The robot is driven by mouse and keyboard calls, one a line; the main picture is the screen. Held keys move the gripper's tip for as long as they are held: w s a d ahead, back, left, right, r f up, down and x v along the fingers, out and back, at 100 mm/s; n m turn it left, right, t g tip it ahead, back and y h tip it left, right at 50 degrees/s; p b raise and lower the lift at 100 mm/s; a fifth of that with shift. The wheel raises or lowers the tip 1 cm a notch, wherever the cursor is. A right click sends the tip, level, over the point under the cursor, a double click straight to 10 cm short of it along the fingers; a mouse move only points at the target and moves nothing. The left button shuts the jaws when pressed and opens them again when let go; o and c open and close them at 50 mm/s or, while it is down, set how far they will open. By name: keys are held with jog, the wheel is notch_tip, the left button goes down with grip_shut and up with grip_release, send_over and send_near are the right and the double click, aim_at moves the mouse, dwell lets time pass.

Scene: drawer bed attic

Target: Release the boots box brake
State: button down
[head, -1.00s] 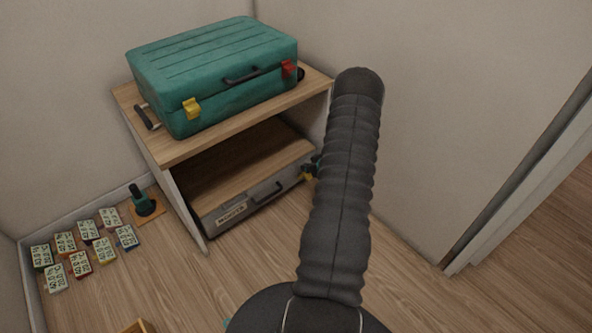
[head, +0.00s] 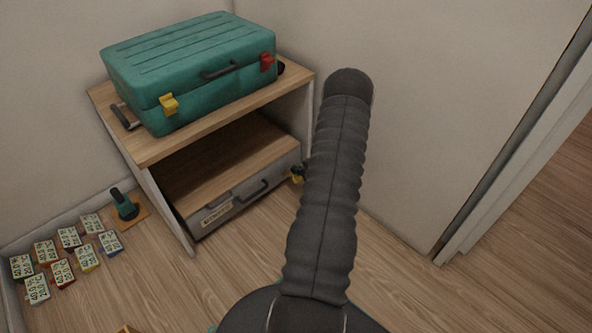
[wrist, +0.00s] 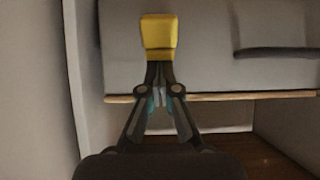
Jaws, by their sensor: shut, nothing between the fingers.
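The grey box (head: 240,197) with a pale label (head: 216,215) and a dark handle (head: 250,192) sits in the low bay of the wooden shelf unit. My gripper (head: 300,172) is mostly hidden behind my arm, at the right end of the box front. In the wrist view my gripper (wrist: 158,72) is shut, its fingers meeting at a yellow block (wrist: 158,36) against the grey face. Whether this block is the brake or touches the fingers I cannot tell. The box handle (wrist: 277,52) lies to its right there. The label is too small to read surely.
A teal suitcase (head: 190,70) with a yellow and a red latch lies on the shelf top (head: 160,148). Several small printed blocks (head: 62,272) and a dark green item (head: 124,205) stand on the floor at left.

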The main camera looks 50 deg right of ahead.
jog(key=shift+s+a+f, duration=0.15)
jog(key=shift+s+f, duration=0.1)
jog(key=shift+f, duration=0.05)
